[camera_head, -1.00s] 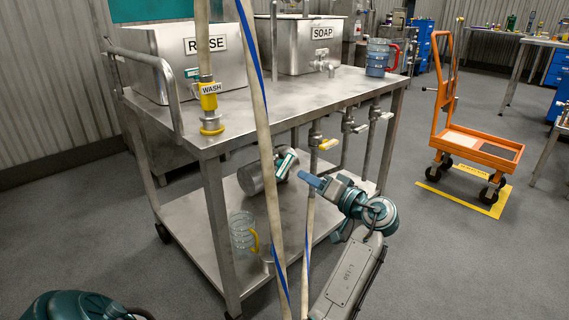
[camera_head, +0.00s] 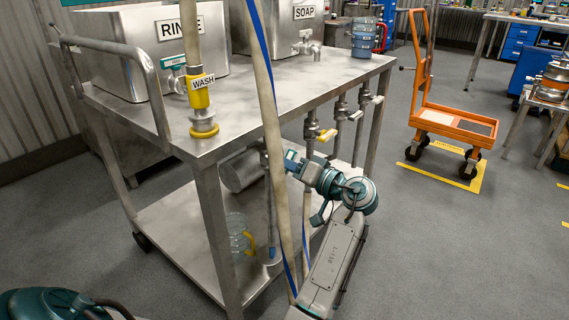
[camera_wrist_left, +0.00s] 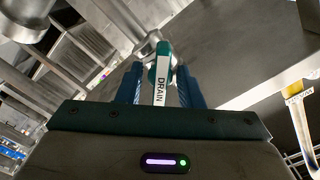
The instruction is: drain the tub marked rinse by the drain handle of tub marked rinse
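The steel tub marked RINSE (camera_head: 130,45) stands on the cart top at the upper left. The teal drain handle (camera_wrist_left: 161,75) with a white DRAIN label is between the two blue fingers of my left gripper (camera_wrist_left: 158,88) in the wrist view. Narrow gaps show beside the handle, so the fingers look open around it. In the head view my left gripper (camera_head: 293,163) is below the cart top, behind a hanging hose. The handle's teal and white end shows there in part. My right gripper is not in view.
The hose (camera_head: 267,130) with a blue stripe hangs close in front of the gripper. The tub marked SOAP (camera_head: 270,35), a WASH fitting (camera_head: 201,95) and a clear jug (camera_head: 237,232) are around.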

